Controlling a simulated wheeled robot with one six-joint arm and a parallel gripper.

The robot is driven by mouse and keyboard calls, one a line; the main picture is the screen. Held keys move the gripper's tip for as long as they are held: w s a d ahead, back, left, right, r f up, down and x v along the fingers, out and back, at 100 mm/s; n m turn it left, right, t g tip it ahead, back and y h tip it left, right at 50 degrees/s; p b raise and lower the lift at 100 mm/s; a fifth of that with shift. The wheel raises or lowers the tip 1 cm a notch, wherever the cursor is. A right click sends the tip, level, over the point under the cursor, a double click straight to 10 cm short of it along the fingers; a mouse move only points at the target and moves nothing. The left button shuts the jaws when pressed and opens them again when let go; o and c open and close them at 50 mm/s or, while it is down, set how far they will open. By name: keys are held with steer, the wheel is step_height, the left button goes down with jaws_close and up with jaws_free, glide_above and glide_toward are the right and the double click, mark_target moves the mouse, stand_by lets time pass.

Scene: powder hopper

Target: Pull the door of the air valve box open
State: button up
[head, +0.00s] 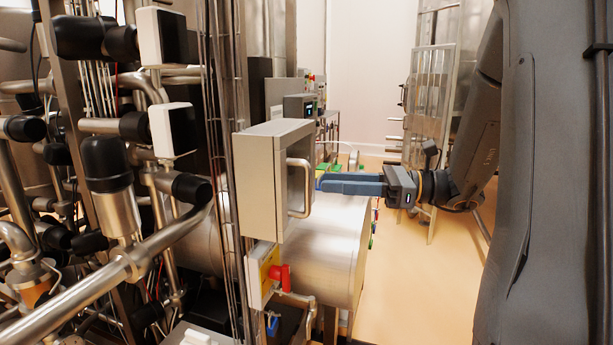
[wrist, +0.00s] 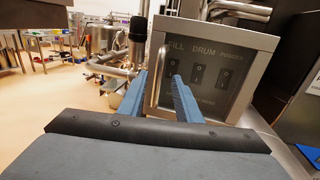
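The grey valve box (head: 262,185) hangs mid-picture in the head view, with a bar handle (head: 309,188) upright on its right-hand face. In the wrist view the box's door (wrist: 225,92) looks shut and shows dark switches with FILL and DRUM labels; its handle (wrist: 155,78) is at the door's left edge. My gripper (head: 320,184) reaches in from the right, its blue fingertips close to the handle. In the wrist view my gripper (wrist: 158,78) is open, with one finger on each side of the handle as pictured. Whether the tips reach past the bar, I cannot tell.
A yellow panel with a red valve lever (head: 279,277) sits below the box. A large steel cylinder (head: 340,240) lies behind and below. Pipes and black-capped valves (head: 108,165) crowd the left. The floor (head: 430,285) on the right is open.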

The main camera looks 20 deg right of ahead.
mark_target(307, 182)
steer(key=p+x, duration=0.1)
steer(key=x, duration=0.5)
steer(key=shift+a+p, duration=0.25)
steer(key=shift+p, duration=0.05)
jaws_close()
